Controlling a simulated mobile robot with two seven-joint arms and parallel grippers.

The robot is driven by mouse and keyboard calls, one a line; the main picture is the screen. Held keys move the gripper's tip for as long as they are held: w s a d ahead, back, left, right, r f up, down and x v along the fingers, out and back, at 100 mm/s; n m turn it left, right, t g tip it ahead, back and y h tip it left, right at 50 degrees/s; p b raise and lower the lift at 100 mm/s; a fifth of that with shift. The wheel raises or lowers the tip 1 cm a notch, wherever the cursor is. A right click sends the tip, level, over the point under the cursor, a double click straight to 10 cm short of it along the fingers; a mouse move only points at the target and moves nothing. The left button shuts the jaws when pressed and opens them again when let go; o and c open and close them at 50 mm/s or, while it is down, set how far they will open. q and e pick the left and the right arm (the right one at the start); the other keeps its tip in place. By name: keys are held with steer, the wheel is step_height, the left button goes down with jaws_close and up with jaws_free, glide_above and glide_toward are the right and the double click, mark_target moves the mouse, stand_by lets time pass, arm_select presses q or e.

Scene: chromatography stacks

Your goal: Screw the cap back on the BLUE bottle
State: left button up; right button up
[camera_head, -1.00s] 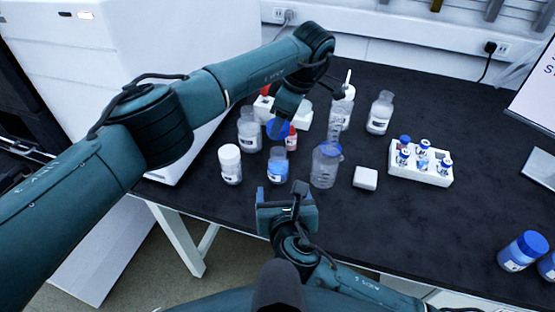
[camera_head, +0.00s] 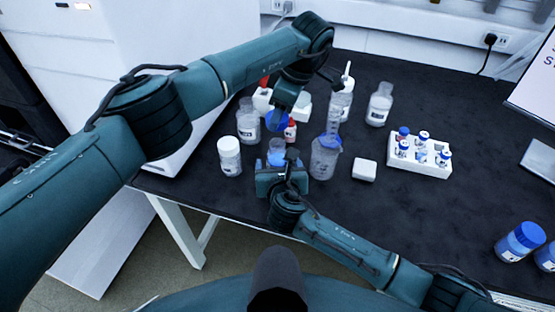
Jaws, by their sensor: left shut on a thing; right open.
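The blue bottle (camera_head: 277,152) is a small clear bottle standing uncapped near the front edge of the table. Only its upper part shows; my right gripper hides the lower part. A blue cap (camera_head: 277,123) hangs above the bottle mouth, apart from it. My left gripper (camera_head: 282,108) is shut on this cap and points down. My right gripper (camera_head: 281,166) is open, low in front of the bottle. Whether its fingers reach around the bottle cannot be told.
A white-capped bottle (camera_head: 230,157) and a clear bottle (camera_head: 248,124) stand left. A blue-rimmed clear vessel (camera_head: 324,160) stands close on the right. A red-capped bottle (camera_head: 291,131) stands behind.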

mark_target(280, 129)
steer(key=shift+x, duration=0.95)
steer(key=shift+c, duration=0.4)
steer(key=c, duration=1.4)
arm_select(q)
steer(key=shift+f, duration=2.5)
steer(key=shift+f, duration=0.9)
steer(key=shift+f, duration=0.55)
